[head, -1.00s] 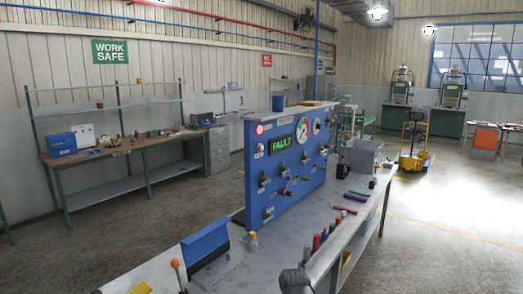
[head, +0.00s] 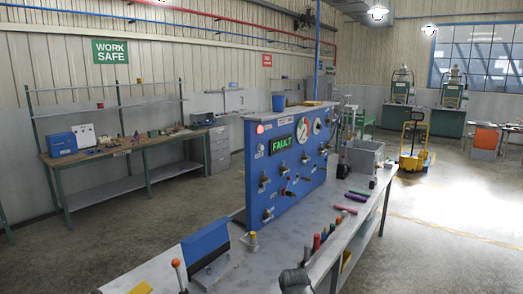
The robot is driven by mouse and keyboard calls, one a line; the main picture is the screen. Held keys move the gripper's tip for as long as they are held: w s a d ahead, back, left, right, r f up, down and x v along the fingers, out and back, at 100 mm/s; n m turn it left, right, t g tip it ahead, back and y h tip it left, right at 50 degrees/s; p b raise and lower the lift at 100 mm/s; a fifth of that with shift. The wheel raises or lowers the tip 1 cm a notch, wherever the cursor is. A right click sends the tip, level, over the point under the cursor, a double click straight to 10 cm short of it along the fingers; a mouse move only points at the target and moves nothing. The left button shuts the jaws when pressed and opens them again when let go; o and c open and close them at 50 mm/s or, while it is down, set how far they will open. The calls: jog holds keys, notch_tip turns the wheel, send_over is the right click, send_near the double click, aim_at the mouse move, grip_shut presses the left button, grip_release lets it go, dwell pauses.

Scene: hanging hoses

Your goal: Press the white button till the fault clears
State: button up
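A blue upright panel (head: 284,165) stands on the long grey bench in the middle of the head view. Its dark display (head: 280,144) shows FAULT in green letters. A red lamp (head: 260,129) sits at the panel's upper left. A small whitish fitting (head: 259,151) below the lamp looks like the white button, but it is too small to be sure. Round gauges (head: 302,129) are to the right of the display. Several metal valves or fittings stick out of the panel's lower face. My gripper cannot be made out in this view.
The grey bench (head: 318,212) holds several coloured cylinders, a grey bin (head: 364,154) and a blue angled piece (head: 205,241). An orange-knobbed lever (head: 176,264) stands at the near left. A dark grey rounded part (head: 295,281) is at the bottom edge. Open floor lies right of the bench.

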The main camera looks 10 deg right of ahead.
grip_shut()
dwell(1.5)
